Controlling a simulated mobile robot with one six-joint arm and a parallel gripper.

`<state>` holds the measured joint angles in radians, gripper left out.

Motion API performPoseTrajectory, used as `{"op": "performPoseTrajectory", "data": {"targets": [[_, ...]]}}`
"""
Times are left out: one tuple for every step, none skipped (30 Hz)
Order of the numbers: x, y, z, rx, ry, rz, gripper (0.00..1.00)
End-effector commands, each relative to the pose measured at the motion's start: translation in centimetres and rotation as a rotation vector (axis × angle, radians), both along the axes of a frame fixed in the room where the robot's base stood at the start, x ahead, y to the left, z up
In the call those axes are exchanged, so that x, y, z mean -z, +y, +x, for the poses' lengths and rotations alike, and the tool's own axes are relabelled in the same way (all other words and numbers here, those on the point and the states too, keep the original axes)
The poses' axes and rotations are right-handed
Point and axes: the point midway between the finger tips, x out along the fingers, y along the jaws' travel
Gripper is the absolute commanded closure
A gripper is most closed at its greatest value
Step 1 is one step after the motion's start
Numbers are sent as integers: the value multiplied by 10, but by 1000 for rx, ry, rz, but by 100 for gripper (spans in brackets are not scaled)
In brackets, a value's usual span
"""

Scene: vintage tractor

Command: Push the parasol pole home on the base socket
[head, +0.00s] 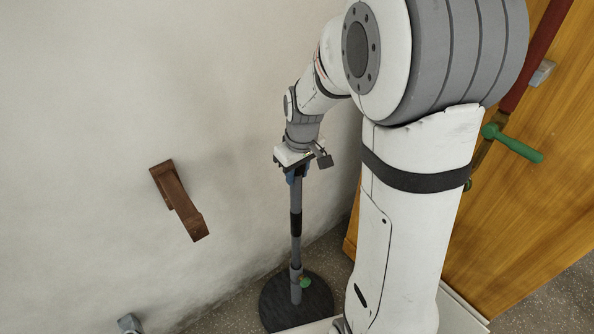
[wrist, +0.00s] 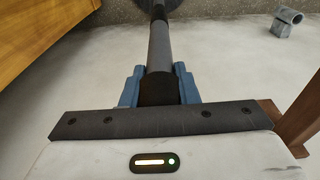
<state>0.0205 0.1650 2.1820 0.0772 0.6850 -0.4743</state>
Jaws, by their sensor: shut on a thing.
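The parasol pole (head: 297,195) is a slim grey tube with a black band partway down, and it stands close to upright. My gripper (head: 293,175) is shut on the pole near its top. In the wrist view my gripper's blue fingers (wrist: 159,82) lie on both sides of the pole (wrist: 159,48).
A brown bracket (head: 180,200) sticks out from the pale wall (head: 90,90) left of the pole. A grey pipe piece (head: 130,323) is low at the left. An orange wooden panel (head: 530,210) with a green handle (head: 515,144) stands at the right. Clear space separates pole and bracket.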

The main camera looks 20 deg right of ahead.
Motion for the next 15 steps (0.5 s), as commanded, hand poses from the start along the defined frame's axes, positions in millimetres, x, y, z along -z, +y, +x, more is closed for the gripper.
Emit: {"op": "performPoseTrajectory", "data": {"targets": [[2, 0, 0, 0, -1, 0, 100], [3, 0, 0, 0, -1, 0, 100], [4, 0, 0, 0, -1, 0, 100], [5, 0, 0, 0, -1, 0, 100], [5, 0, 0, 0, -1, 0, 100], [6, 0, 0, 0, -1, 0, 100], [7, 0, 0, 0, 0, 0, 100], [8, 0, 0, 0, 0, 0, 100], [9, 0, 0, 0, 0, 0, 100], [10, 0, 0, 0, 0, 0, 100], [10, 0, 0, 0, 0, 0, 100], [11, 0, 0, 0, 0, 0, 100], [12, 0, 0, 0, 0, 0, 100], [13, 0, 0, 0, 0, 0, 100], [14, 0, 0, 0, 0, 0, 100]]}}
